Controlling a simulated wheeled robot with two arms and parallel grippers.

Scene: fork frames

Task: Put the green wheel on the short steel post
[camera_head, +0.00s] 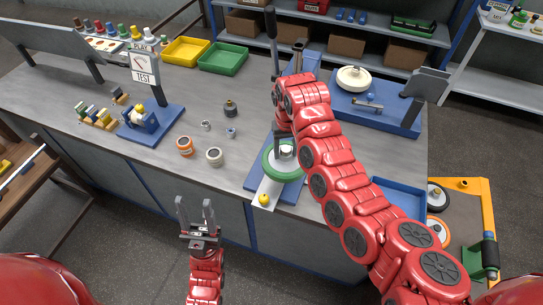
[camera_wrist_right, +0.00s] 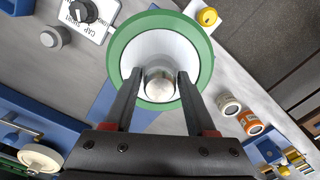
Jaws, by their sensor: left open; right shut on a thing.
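The green wheel (camera_head: 270,171) has a thick green rim and a pale inside. It is over the blue plate (camera_head: 290,193) near the table's front edge and also shows in the right wrist view (camera_wrist_right: 203,60). My right gripper (camera_head: 285,142) reaches down into its middle. In the right wrist view its fingers (camera_wrist_right: 158,78) close on either side of a round steel piece (camera_wrist_right: 160,86) at the wheel's centre. I cannot tell whether this piece is the short post or the wheel's hub. The wheel's underside is hidden. My left gripper (camera_head: 194,208) is open and empty, in front of the table.
A yellow knob (camera_head: 264,199) sits on a pale strip in front of the wheel. An orange-banded roll (camera_head: 184,146) and a pale roll (camera_head: 214,156) stand to the left. A cream wheel (camera_head: 353,78) is on a blue board behind.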

